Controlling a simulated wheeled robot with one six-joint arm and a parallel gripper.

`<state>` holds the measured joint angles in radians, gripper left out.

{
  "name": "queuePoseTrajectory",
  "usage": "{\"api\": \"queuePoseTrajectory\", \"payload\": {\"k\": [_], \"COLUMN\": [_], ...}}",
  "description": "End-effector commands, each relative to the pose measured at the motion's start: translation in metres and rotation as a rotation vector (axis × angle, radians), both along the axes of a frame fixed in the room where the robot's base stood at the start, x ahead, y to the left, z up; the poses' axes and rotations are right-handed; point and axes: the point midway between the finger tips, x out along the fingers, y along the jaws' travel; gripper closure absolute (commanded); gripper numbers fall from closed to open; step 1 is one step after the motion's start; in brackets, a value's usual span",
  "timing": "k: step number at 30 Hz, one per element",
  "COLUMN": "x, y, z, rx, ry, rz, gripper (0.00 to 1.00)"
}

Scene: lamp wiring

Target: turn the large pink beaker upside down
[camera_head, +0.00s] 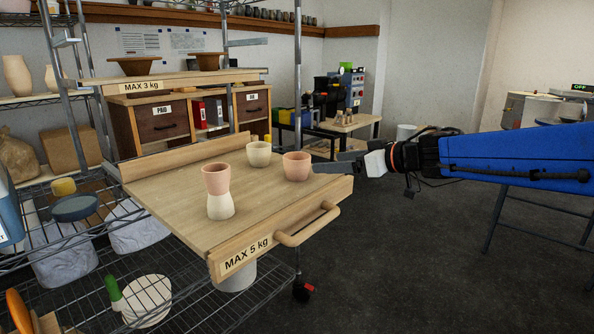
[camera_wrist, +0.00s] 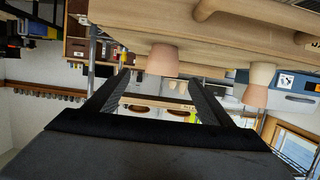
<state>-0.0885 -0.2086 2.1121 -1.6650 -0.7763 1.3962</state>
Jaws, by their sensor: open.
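A pink beaker (camera_head: 296,167) stands upright, mouth up, near the right edge of the wooden board (camera_head: 185,188). A second pink beaker (camera_head: 215,180) stands mouth up on an upside-down cream beaker (camera_head: 220,206) nearer the front. The lone pink one looks the larger, given its distance. My gripper (camera_head: 326,163) is open and empty, just right of the lone pink beaker and apparently apart from it. In the inverted wrist view this beaker (camera_wrist: 162,60) shows ahead, between the finger directions; the stacked pink beaker (camera_wrist: 255,95) is off to the right.
Another cream beaker (camera_head: 258,154) stands behind, left of the lone pink one. The board has a raised back lip and a front handle (camera_head: 308,225). A shelf (camera_head: 180,80) with brown bowls lies beyond. Open floor (camera_head: 400,250) is to the right.

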Motion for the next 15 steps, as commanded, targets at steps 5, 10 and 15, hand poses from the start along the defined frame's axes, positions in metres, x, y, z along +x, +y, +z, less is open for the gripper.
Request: {"api": "queuePoseTrajectory", "payload": {"k": [5, 10, 15], "x": [0.013, 0.03, 0.048], "y": [0.019, 0.042, 0.065], "z": [-0.008, -0.017, -0.026], "rx": [0.0, 0.0, 0.0], "ry": [0.005, 0.003, 0.003], "rz": [0.006, 0.007, 0.004], "gripper": [0.25, 0.25, 0.25]}}
